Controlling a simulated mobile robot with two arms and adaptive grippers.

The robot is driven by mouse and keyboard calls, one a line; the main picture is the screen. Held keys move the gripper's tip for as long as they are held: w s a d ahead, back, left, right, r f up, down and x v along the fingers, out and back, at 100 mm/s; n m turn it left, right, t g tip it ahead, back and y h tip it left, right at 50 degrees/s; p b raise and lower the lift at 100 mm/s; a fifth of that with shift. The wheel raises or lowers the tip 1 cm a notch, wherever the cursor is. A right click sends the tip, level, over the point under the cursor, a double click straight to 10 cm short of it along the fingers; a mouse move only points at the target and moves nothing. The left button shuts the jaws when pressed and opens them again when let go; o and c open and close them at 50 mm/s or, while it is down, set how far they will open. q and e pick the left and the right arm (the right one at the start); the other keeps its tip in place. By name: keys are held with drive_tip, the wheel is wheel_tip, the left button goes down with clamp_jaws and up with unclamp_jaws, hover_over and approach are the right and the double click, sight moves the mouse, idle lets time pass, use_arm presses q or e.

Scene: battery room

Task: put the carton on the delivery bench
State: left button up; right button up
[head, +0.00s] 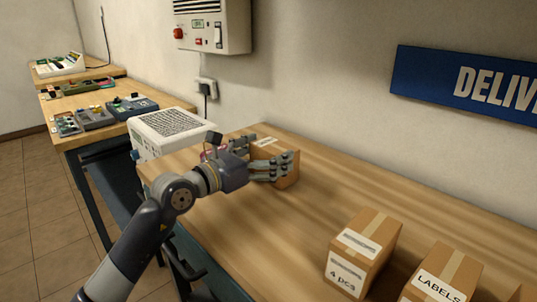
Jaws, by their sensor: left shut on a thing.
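My left gripper (272,164) reaches in from the lower left and is shut on a brown carton (288,180). The carton is at the left end of the wooden delivery bench (330,188), close to the wall. The fingers hide much of it, and I cannot tell whether its base rests on the bench top. Another carton marked "4 pcs" (341,274) stands on the bench at the front. A carton marked "LABELS" (438,288) stands to its right. My right gripper is not in view.
A white box with a dark grille (172,124) stands left of the held carton. A blue "DELIV" sign (440,80) and a wall unit (212,24) hang above. Further benches (68,102) with devices stand at the left. The bench middle is clear.

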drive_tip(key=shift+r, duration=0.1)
use_arm(q)
drive_tip(key=o, duration=1.1)
drive_tip(key=shift+f, duration=0.1)
drive_tip(key=shift+c, duration=0.2)
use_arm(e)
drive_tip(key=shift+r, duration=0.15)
use_arm(q)
drive_tip(key=shift+r, duration=0.2)
drive_tip(key=v, duration=1)
drive_tip(key=shift+s+a, duration=0.7)
drive_tip(key=shift+s, duration=0.05)
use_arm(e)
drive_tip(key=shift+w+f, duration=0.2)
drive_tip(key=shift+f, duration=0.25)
